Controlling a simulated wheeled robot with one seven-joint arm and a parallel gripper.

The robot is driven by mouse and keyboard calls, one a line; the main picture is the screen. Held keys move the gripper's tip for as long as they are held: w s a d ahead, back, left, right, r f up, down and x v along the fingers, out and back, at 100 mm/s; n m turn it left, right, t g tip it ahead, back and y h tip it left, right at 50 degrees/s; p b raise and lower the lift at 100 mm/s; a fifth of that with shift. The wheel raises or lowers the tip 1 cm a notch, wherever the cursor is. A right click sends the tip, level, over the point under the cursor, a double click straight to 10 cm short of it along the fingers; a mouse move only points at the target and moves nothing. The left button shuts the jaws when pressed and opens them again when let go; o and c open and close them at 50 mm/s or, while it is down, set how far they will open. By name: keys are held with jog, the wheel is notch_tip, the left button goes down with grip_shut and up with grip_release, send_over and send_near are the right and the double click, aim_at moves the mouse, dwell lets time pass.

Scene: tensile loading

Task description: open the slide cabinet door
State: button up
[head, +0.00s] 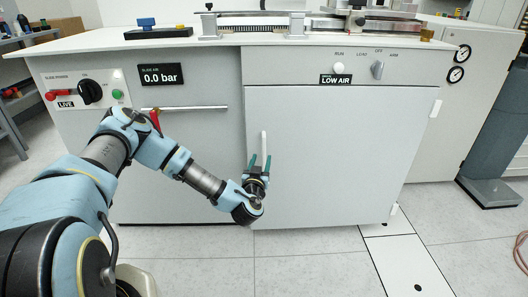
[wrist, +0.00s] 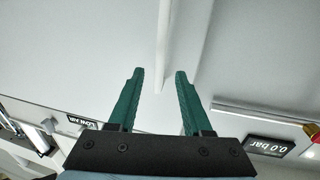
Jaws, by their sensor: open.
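The grey cabinet door (head: 335,175) fills the right part of the cabinet front and looks shut. Its white vertical bar handle (head: 264,146) is near the door's left edge. My gripper (head: 260,161) is open at the lower part of this handle, with its green fingers pointing up. In the wrist view the handle (wrist: 164,45) runs down between the fingertips of my gripper (wrist: 158,75). One finger is on each side of it, with a gap visible on both sides. Whether the handle lies between the fingers in depth or just beyond them I cannot tell.
A left panel has a horizontal bar (head: 190,108), a "0.0 bar" display (head: 161,75) and a switch panel (head: 87,90). A "LOW AIR" label (head: 336,79) and a knob (head: 377,70) are above the door. The floor (head: 310,265) before the door is clear.

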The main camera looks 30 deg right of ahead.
aim_at(264, 151)
jog(key=x, duration=0.6)
jog(key=shift+w+d, duration=0.25)
jog(key=shift+w, duration=0.05)
grip_shut()
dwell(1.1)
